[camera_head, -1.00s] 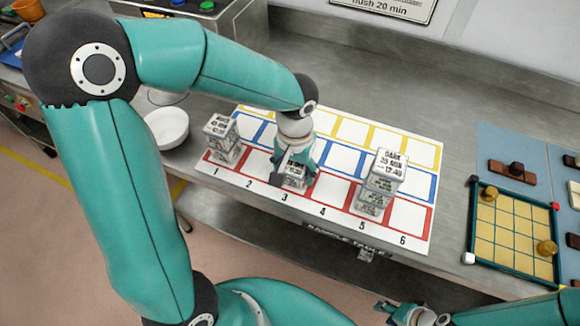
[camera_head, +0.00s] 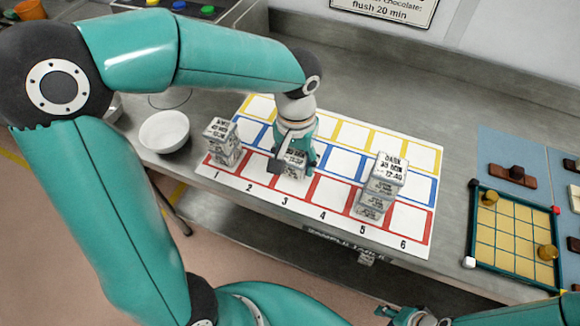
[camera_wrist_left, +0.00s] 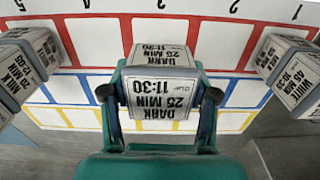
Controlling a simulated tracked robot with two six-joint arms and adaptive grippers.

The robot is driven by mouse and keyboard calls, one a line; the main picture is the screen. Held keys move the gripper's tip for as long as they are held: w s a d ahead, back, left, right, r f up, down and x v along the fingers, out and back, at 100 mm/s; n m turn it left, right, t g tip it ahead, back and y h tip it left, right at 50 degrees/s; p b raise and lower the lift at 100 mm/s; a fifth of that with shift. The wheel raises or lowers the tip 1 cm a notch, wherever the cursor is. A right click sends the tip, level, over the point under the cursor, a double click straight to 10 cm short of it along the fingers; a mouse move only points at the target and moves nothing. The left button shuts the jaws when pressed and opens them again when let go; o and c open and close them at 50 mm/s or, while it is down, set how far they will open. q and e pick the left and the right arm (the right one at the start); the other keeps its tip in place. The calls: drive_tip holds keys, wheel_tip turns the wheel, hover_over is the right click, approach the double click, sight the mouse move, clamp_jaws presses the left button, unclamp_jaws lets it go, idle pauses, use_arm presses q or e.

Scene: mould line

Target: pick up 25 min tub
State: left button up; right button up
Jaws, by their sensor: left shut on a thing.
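In the wrist view a grey tub (camera_wrist_left: 162,92) with a white label reading DARK 25 MIN 11:30, upside down, sits between the fingers of my left gripper (camera_wrist_left: 160,95). The gripper is shut on it from both sides. A second label face (camera_wrist_left: 160,55) reading DARK 25 MIN shows just above it; whether it belongs to a tub underneath, I cannot tell. In the head view my left gripper (camera_head: 294,150) is over column 3 of the mat, partly hiding the tub (camera_head: 295,162). My right gripper (camera_head: 412,316) shows only in part at the bottom edge.
The numbered mat (camera_head: 330,205) has red, blue and yellow cells. A stack of labelled tubs (camera_head: 222,142) stands at column 1 and a taller stack (camera_head: 380,188) at column 5. A white bowl (camera_head: 164,131) is at left, a gridded tray (camera_head: 508,232) at right.

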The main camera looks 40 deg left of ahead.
use_arm(q)
wheel_tip(320, 180, up, 14)
wheel_tip(320, 180, up, 8)
drive_tip(key=p, duration=0.7)
hover_over(295, 154)
drive_tip(key=shift+f, duration=0.1)
